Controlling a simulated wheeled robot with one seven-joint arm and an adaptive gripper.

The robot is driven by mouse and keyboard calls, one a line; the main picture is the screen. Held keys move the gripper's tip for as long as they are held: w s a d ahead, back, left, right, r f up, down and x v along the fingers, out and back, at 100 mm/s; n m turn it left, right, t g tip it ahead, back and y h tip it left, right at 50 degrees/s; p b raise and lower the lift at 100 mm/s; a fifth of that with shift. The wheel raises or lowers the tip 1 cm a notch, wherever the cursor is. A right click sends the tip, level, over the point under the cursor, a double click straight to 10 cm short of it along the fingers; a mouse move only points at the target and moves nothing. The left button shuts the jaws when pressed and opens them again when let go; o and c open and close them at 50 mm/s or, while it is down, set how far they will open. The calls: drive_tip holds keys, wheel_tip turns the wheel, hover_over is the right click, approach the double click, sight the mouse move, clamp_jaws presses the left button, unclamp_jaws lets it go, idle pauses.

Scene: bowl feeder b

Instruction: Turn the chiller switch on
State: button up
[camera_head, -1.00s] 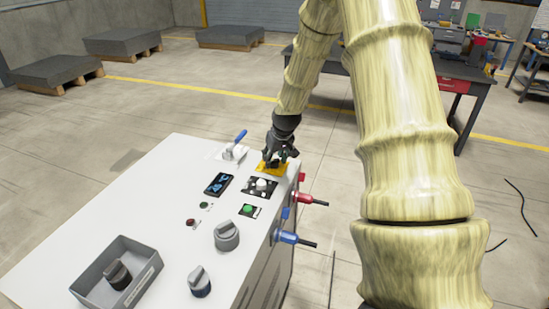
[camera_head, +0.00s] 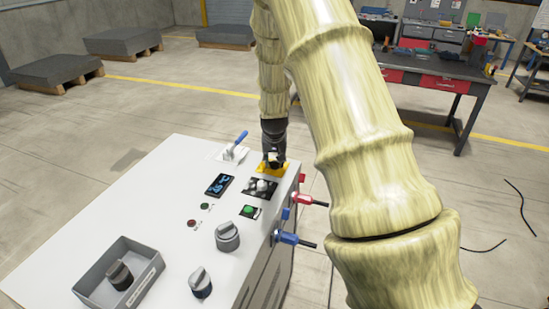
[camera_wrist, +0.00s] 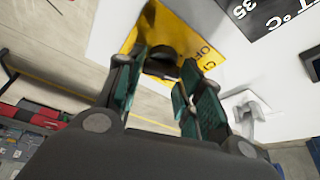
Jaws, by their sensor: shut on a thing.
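The chiller switch is a black rotary knob (camera_wrist: 177,42) on a yellow plate (camera_wrist: 204,24) with "OFF" lettering, seen in the wrist view. The plate also shows at the far right corner of the white cabinet top (camera_head: 150,205) in the head view (camera_head: 263,169). My gripper (camera_wrist: 166,66) is shut on the knob, with a green-padded finger on either side. In the head view my gripper (camera_head: 273,160) points down over the plate and hides the knob. The knob's exact angle is hard to tell.
Near the plate are a blue-handled lever (camera_head: 235,147), a digital display (camera_head: 220,185), a black panel with pale knobs (camera_head: 264,188) and a green button (camera_head: 249,211). Grey knobs (camera_head: 228,236) and an open grey tray (camera_head: 95,286) are nearer. Red and blue hose fittings stick out at right.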

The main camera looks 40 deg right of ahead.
drive_tip(key=m+g+p, duration=0.1)
drive_tip(key=m, duration=0.2)
drive_tip(key=m+g+h+p, duration=0.1)
drive_tip(key=m, duration=0.2)
drive_tip(key=shift+w+r+m, duration=0.15)
drive_tip(key=shift+w+m, duration=0.05)
drive_tip(key=shift+m, duration=0.1)
drive_tip(key=m+g+p, duration=0.1)
drive_tip(key=m, duration=0.2)
drive_tip(key=shift+h, duration=0.3)
drive_tip(key=shift+w+m+g, duration=0.1)
drive_tip(key=shift+m+g, duration=0.6)
drive_tip(key=shift+m, duration=1)
drive_tip(key=o, duration=1)
drive_tip(key=v, duration=1.2)
drive_tip(key=shift+w+d, duration=0.1)
